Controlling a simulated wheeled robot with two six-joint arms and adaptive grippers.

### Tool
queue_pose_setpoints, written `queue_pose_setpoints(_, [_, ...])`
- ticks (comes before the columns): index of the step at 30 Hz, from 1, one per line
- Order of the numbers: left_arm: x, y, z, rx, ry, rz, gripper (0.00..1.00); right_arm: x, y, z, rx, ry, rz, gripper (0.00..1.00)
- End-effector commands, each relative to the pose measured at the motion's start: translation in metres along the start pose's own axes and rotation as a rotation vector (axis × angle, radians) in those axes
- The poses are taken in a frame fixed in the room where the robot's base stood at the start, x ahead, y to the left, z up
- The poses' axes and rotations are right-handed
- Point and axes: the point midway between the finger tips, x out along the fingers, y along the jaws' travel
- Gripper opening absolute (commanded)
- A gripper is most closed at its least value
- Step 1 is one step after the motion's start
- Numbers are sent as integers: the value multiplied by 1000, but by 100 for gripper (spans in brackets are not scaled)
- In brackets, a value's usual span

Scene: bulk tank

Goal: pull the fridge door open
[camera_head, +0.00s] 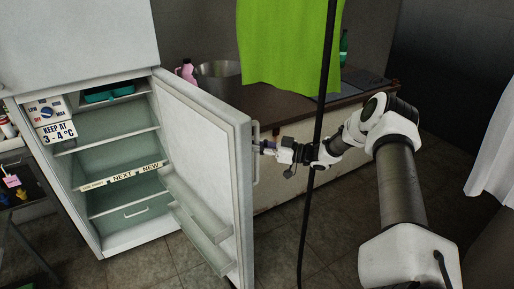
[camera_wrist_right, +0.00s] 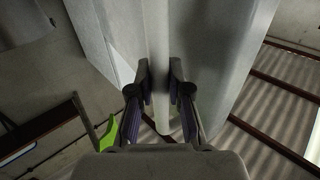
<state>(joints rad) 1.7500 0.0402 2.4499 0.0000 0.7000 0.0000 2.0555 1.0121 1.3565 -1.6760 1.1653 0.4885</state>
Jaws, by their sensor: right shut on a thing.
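The fridge (camera_head: 113,247) stands at the left in the head view, its lower compartment open to view. The fridge door (camera_head: 246,215) stands well open, swung out toward the right. Its inner side with door shelves faces left. A vertical handle (camera_head: 256,153) sits near the door's free edge. My right gripper (camera_head: 266,148) reaches the handle from the right. In the right wrist view my right gripper (camera_wrist_right: 160,88) is shut on the handle bar (camera_wrist_right: 157,50), one finger on each side. My left gripper does not show.
A counter (camera_head: 285,112) with a metal bowl (camera_head: 218,76) and pink bottle (camera_head: 186,71) is behind the door. A white cloth (camera_head: 496,140) hangs at the far right.

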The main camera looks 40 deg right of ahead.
Motion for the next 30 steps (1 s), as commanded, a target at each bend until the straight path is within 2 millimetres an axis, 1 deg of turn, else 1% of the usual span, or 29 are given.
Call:
queue_pose_setpoints(1, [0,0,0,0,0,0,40,2,1,-4,-4,6,0,0])
queue_pose_setpoints(5, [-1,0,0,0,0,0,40,2,1,-4,-4,6,0,0])
queue_pose_setpoints(6, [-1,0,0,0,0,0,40,2,1,-4,-4,6,0,31])
queue_pose_setpoints(7, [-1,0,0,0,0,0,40,2,0,-4,-4,6,0,42])
queue_pose_setpoints(8, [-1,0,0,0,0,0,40,2,0,-4,-3,5,0,43])
queue_pose_setpoints(16, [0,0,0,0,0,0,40,0,0,-2,-2,3,1,43])
queue_pose_setpoints(18, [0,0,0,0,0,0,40,-4,1,-2,-1,3,2,43])
queue_pose_setpoints(20, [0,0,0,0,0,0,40,-12,1,-3,0,5,4,43])
queue_pose_setpoints(24, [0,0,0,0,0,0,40,-40,2,-4,0,9,6,43])
queue_pose_setpoints(27, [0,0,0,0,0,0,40,-58,1,-4,-2,10,3,43])
queue_pose_setpoints(30, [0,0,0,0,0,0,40,-68,0,-4,-3,7,1,43])
